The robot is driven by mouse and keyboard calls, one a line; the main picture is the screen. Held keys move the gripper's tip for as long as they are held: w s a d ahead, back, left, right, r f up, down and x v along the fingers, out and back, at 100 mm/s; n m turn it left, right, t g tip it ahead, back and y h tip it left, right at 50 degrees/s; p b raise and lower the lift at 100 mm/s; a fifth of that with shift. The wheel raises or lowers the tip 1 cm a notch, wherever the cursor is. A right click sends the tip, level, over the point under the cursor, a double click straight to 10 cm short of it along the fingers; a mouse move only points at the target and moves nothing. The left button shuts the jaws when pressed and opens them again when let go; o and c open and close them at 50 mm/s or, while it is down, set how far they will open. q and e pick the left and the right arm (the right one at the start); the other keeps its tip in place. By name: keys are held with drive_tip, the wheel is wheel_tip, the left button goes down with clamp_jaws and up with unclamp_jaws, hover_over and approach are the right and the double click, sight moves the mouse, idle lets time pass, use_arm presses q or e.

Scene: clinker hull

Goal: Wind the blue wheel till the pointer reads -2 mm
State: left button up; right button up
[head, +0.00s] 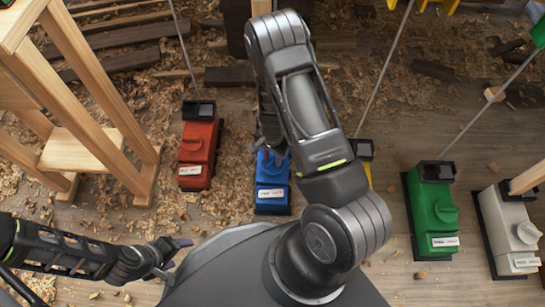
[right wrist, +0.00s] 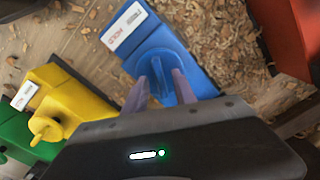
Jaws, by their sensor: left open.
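The blue unit (head: 272,208) stands on the floor in the middle of the head view, with a white label on its near end. In the right wrist view its round blue wheel (right wrist: 150,62) has a raised grip bar (right wrist: 157,76). My right gripper (right wrist: 161,78) is over the wheel with its fingers apart, one on each side of the bar; I cannot tell whether they touch it. No pointer or scale is readable. My left gripper (head: 176,257) is open and empty at the lower left.
A red unit (head: 196,160) stands left of the blue one. A yellow unit (right wrist: 85,100), a green unit (head: 433,215) and a white unit (head: 508,228) stand to the right. A wooden trestle (head: 85,150) is at the left. Wood shavings cover much of the floor.

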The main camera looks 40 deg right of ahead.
sight(273, 159)
wheel_tip(273, 159, up, 7)
drive_tip(key=p, duration=0.3)
drive_tip(key=shift+r, duration=0.2)
drive_tip(key=s+a+f+n+g+h+b, duration=0.3)
drive_tip(key=s+a+f+n+g+b, duration=0.3)
drive_tip(key=s+n, duration=0.65)
drive_tip(key=w+n+t+h+b, duration=0.1)
drive_tip(key=n+h, duration=0.2)
drive_tip(key=n, duration=0.2)
drive_tip(key=w+d+n+t+h+b, duration=0.1)
drive_tip(key=n+t+h, duration=0.1)
drive_tip(key=n, duration=0.3)
drive_tip(key=w+d+n+t+h+b, duration=0.1)
drive_tip(key=n+t+h, duration=0.1)
drive_tip(key=n, duration=0.3)
drive_tip(key=shift+w+d+f+n+h, duration=0.1)
drive_tip(key=shift+f+n+h, duration=0.3)
drive_tip(key=shift+h, duration=0.4)
drive_tip(key=w+a+n+t+b, duration=0.1)
drive_tip(key=w+a+n+t, duration=0.1)
drive_tip(key=w+n+t, duration=0.4)
drive_tip(key=shift+w+a+r+n+t+h, duration=0.3)
drive_tip(key=shift+a+r+n+h, duration=0.1)
drive_tip(key=shift+n, duration=0.55)
